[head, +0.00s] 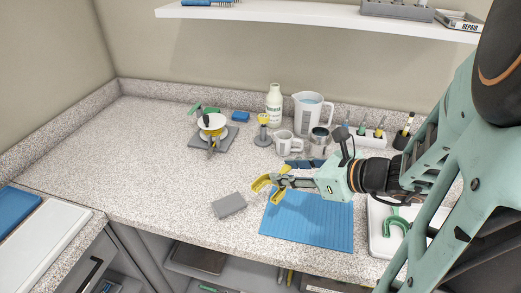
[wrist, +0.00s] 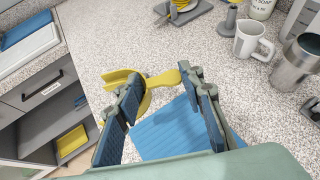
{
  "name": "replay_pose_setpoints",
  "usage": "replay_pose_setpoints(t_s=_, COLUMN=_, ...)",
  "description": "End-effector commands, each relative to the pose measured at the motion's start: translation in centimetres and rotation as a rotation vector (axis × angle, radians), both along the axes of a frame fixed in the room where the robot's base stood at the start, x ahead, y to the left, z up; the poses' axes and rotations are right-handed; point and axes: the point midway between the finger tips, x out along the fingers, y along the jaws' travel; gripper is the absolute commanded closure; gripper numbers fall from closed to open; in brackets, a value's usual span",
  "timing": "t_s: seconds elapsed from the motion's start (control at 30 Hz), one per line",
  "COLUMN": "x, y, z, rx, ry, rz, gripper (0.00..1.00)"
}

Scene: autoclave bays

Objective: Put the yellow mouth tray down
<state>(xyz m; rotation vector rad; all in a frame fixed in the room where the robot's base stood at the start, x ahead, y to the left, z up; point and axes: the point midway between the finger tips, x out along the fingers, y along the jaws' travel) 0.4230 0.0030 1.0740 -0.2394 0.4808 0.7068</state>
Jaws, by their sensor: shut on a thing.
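The yellow mouth tray (wrist: 128,82) is a curved yellow tray with a short handle. It also shows in the head view (head: 262,183). My gripper (head: 284,184) is shut on the mouth tray and holds it near the back left corner of a blue ribbed mat (head: 318,228). In the wrist view, the tray lies between the two blue-padded fingers of my gripper (wrist: 168,112), with its bowl toward the left finger. The mat shows below the tray there. I cannot tell the exact gap between tray and counter.
A grey block (head: 229,205) lies left of the mat. A white mug (head: 284,143), a metal cup (head: 319,138), a jug (head: 311,108) and a bottle (head: 274,104) stand behind. A white tray (head: 378,240) with a green mouth tray (head: 396,229) is at right.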

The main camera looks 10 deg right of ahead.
Motion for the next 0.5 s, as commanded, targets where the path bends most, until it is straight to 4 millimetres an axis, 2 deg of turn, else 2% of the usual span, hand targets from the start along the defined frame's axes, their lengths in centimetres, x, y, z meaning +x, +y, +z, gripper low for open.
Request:
replay_pose_setpoints(t_s=0.07, x=1.0, y=0.3, z=-0.3, rx=0.004, ry=0.007, rz=0.003, gripper=0.87)
replay_pose_setpoints(t_s=0.13, x=2.7, y=0.6, z=-1.9, rx=0.000, ry=0.002, rz=0.006, gripper=0.87)
replay_pose_setpoints(t_s=0.33, x=7.6, y=1.5, z=-4.1, rx=0.000, ry=0.002, rz=0.005, gripper=0.87)
replay_pose_setpoints(t_s=0.5, x=10.1, y=1.9, z=-7.1, rx=0.001, ry=0.002, rz=0.003, gripper=0.87)
